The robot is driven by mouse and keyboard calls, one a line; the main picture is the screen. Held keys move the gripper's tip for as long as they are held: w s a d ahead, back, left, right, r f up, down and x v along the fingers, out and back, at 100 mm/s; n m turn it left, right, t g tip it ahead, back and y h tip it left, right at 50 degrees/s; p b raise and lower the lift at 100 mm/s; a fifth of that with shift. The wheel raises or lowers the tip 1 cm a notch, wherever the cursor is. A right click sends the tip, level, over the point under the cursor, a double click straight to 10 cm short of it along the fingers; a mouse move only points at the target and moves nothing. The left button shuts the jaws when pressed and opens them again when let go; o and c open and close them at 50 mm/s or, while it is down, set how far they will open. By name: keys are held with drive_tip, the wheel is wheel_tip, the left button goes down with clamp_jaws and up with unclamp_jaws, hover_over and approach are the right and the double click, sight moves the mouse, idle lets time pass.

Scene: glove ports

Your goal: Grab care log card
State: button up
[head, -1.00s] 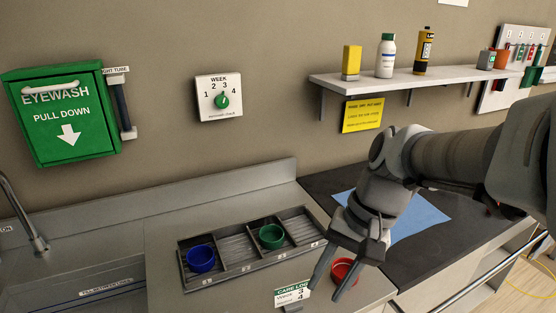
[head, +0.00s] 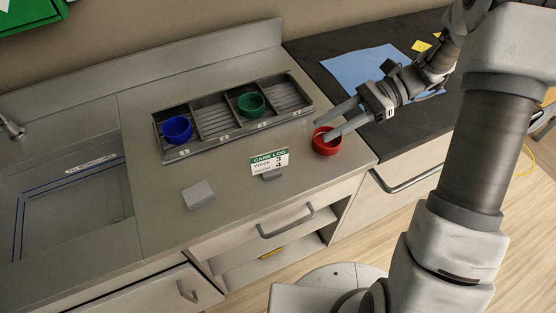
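The care log card (head: 269,161) is a small white card with a green header, standing in a small grey holder (head: 272,175) near the front of the counter. It reads "CARE LOG" with lines for week and another entry. My gripper (head: 322,128) is open, its two fingers apart and pointing left. It is to the right of the card, and its fingertips appear over or beside the red cup (head: 327,147) in this view. I cannot tell their height above it. Nothing shows between the fingers.
A grey divided tray (head: 215,150) behind the card holds a blue cup (head: 177,129) and a green cup (head: 251,105). A small grey block (head: 198,195) lies left of the card. A sink (head: 75,205) is at the left. A drawer handle (head: 287,222) is below the counter edge.

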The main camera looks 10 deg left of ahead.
sight(281, 153)
drive_tip(key=b+x, duration=0.1)
drive_tip(key=x, duration=1)
drive_tip(key=shift+s+a+f, duration=0.15)
drive_tip(key=shift+s+a, duration=0.05)
drive_tip(key=shift+a, duration=0.1)
drive_tip(key=shift+w+a+r+x, duration=0.1)
drive_tip(key=shift+x, duration=1.25)
drive_tip(key=shift+w+a+r+x, duration=0.1)
drive_tip(key=shift+r+x, duration=0.05)
drive_tip(key=shift+x, duration=1.2)
drive_tip(key=shift+c, duration=0.3)
clamp_jaws()
